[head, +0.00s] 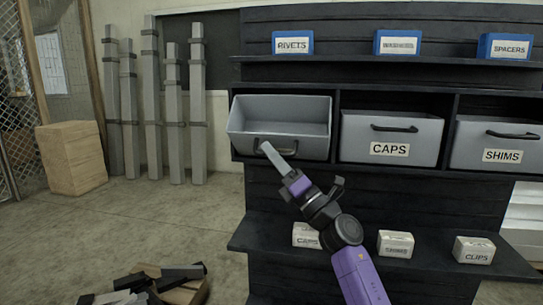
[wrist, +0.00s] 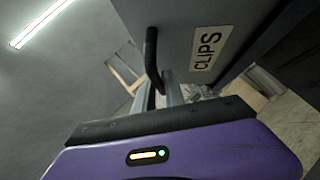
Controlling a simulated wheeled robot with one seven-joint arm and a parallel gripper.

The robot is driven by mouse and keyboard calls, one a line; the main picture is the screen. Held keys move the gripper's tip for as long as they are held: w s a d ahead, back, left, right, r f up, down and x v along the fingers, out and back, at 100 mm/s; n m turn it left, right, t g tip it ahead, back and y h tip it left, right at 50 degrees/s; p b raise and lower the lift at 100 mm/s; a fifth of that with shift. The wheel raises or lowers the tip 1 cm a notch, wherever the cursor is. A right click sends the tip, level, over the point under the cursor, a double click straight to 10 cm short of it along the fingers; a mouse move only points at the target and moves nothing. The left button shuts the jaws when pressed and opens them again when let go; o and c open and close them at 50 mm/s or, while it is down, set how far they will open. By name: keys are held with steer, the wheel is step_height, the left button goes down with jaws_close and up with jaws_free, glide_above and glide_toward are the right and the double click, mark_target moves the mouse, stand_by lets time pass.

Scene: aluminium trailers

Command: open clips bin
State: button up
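The clips bin (head: 310,146) is the left grey bin in the middle row. It stands pulled out, with its empty-looking inside showing. Its front has a black handle (head: 285,150); its label is hidden behind my arm in the head view. In the wrist view the CLIPS label (wrist: 207,50) shows on the bin's front, beside the handle (wrist: 151,55). My gripper (head: 266,148) is at the handle; in the wrist view its fingers (wrist: 163,94) are close together with the handle's lower part between them.
The CAPS bin (head: 390,137) and SHIMS bin (head: 495,145) stand to the right. Blue boxes, such as RIVETS (head: 292,43), sit on the shelf above. Small white boxes, one marked CLIPS (head: 474,250), sit on the lower shelf. A carton (head: 72,158) and open floor lie left.

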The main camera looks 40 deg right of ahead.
steer(key=shift+o, duration=1.3)
steer(key=shift+s, duration=0.1)
steer(key=p+v, duration=0.1)
steer(key=v, duration=0.6)
steer(key=shift+s+f, duration=0.25)
steer(key=shift+f, duration=0.1)
